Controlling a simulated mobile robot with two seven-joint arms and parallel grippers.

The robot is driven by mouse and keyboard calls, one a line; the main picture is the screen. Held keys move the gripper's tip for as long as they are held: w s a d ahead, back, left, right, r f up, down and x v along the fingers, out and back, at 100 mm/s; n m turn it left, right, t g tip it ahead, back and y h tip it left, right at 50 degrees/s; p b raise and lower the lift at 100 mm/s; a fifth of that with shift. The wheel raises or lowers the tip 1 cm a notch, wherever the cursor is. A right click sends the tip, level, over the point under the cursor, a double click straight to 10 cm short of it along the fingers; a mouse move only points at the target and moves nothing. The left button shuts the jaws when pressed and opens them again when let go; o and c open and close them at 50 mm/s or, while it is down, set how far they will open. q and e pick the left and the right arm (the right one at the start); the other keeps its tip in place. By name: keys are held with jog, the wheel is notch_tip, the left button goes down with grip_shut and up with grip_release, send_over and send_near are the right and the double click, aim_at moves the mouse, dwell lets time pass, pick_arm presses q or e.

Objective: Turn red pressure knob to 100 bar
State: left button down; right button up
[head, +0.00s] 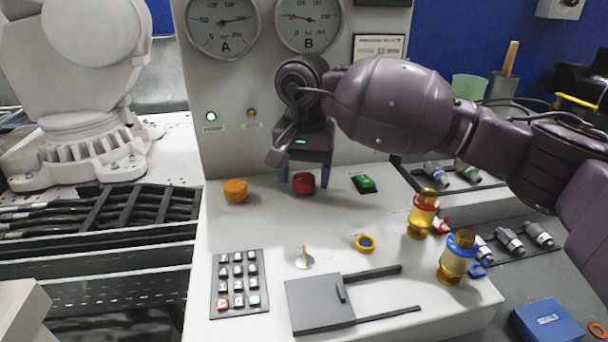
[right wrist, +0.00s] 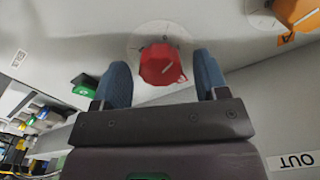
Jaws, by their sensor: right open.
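The red knob (head: 304,182) sits on the white console, between an orange knob (head: 236,190) and a green switch (head: 364,183). In the right wrist view the red knob (right wrist: 160,64) has a pale line on its face and lies between the two blue fingers. My right gripper (head: 304,177) is open over the knob, one finger on each side; a gap shows on both sides in the wrist view. Gauge A (head: 224,24) and gauge B (head: 309,22) are on the upright panel; their needles show, but the exact readings are hard to tell. My left gripper is not in view.
Two brass fittings, one red-ringed (head: 422,214) and one blue-ringed (head: 457,258), stand at right. A green lamp (head: 211,116) glows on the panel.

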jog(key=shift+f, duration=0.1)
jog(key=c, duration=0.9)
